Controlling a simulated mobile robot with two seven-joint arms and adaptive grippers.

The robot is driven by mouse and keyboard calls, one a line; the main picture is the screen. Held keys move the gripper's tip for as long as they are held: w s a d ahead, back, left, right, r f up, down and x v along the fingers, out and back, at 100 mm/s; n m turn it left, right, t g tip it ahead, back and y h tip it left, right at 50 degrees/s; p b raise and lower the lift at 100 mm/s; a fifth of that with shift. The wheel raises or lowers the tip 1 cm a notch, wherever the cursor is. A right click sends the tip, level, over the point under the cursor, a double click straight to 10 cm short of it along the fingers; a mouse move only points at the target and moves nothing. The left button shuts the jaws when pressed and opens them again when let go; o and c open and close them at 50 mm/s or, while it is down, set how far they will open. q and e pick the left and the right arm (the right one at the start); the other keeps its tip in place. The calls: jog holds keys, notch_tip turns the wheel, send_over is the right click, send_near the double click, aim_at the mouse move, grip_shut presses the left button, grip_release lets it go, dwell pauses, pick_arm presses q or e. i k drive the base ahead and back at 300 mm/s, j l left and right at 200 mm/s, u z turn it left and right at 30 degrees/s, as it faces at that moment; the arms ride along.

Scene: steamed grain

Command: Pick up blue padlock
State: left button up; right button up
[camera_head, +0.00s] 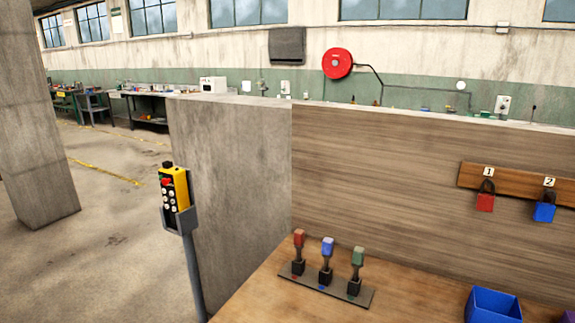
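The blue padlock (544,211) hangs by its dark shackle under the number 2 label, on a wooden rail (520,186) fixed to the wood-panelled wall at the right of the head view. A red padlock (485,202) hangs to its left under the number 1 label. Neither of my grippers shows in the head view, so whether they are open or shut is hidden.
Below the rail is a wooden table (405,297) with a plate of red, blue and green levers (327,270). A blue bin (491,305) sits at the lower right. A yellow control pendant (174,189) stands on a post at the left.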

aim_at(544, 212)
jog(key=z, duration=1.45)
